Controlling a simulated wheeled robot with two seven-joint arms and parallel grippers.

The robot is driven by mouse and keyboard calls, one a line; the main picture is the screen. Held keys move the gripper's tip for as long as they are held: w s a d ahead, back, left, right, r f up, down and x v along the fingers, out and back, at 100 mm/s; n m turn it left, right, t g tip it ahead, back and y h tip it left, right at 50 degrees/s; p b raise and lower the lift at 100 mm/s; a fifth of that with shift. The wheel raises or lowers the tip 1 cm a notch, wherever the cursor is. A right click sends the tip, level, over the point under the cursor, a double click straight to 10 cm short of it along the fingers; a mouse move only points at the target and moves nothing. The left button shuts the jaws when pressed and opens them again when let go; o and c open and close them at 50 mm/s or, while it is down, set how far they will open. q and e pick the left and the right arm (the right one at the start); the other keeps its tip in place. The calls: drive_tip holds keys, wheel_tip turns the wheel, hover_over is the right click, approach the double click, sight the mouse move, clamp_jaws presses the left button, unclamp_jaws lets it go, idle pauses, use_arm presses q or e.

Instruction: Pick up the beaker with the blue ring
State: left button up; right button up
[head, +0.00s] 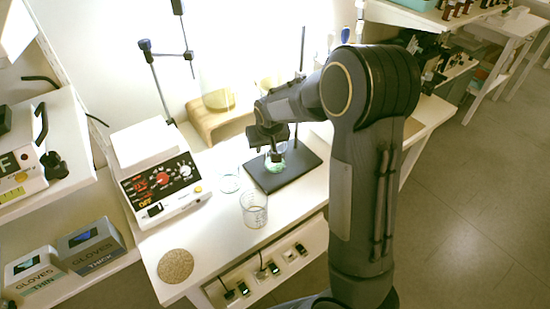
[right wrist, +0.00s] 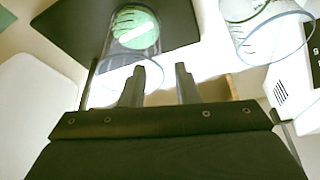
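A clear beaker (head: 254,212) stands near the table's front edge. A low glass vessel with a bluish rim (head: 230,183) is left of the stand. A glass vessel with green contents (head: 274,163) stands on the black stand base (head: 292,177). My right gripper (head: 273,148) is just above the green one. In the right wrist view, the fingers (right wrist: 161,80) are apart with nothing held between them. The green vessel (right wrist: 135,30) lies just beyond them, its rim overlapping the left finger. Clear glass with a bluish rim (right wrist: 272,38) is at upper right. My left gripper is not seen.
A white hotplate device (head: 160,178) with knobs is on the left. A round cork mat (head: 175,265) lies at the front left. A wooden rack (head: 217,117) is behind. The stand's vertical rod (head: 302,50) rises close to my right arm.

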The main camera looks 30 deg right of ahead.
clamp_jaws()
idle(1.4)
